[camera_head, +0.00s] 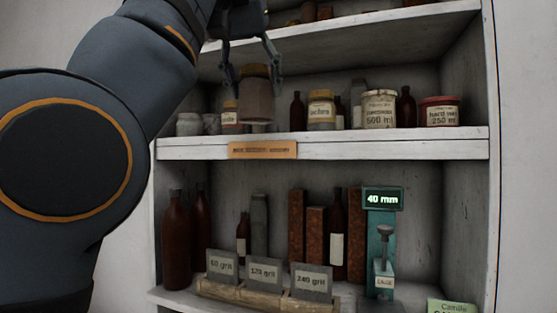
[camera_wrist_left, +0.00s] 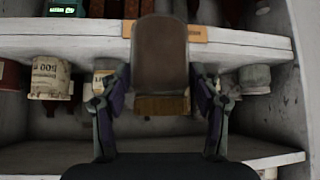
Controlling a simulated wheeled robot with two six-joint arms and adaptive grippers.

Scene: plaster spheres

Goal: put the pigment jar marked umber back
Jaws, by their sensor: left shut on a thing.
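My left gripper (camera_head: 252,84) is shut on a brown jar (camera_head: 257,103) with a tan lid, held upright in front of the middle shelf (camera_head: 390,145). In the left wrist view the jar (camera_wrist_left: 160,50) is between the fingers, upside down in the picture, with its tan lid (camera_wrist_left: 162,104) towards the gripper. No writing shows on its visible side, so I cannot tell whether it is marked umber. A jar with a tan lid (camera_head: 321,112), labelled apparently "ochre", stands right of it on the shelf. My right gripper is not in view.
A small labelled jar (camera_head: 230,118) and pale jars (camera_head: 188,124) stand left of the held jar. A brown bottle (camera_head: 298,111), a 500 ml tub (camera_head: 379,109) and a red-lidded tub (camera_head: 440,112) stand to the right. An orange-brown strip (camera_head: 262,150) marks the shelf edge.

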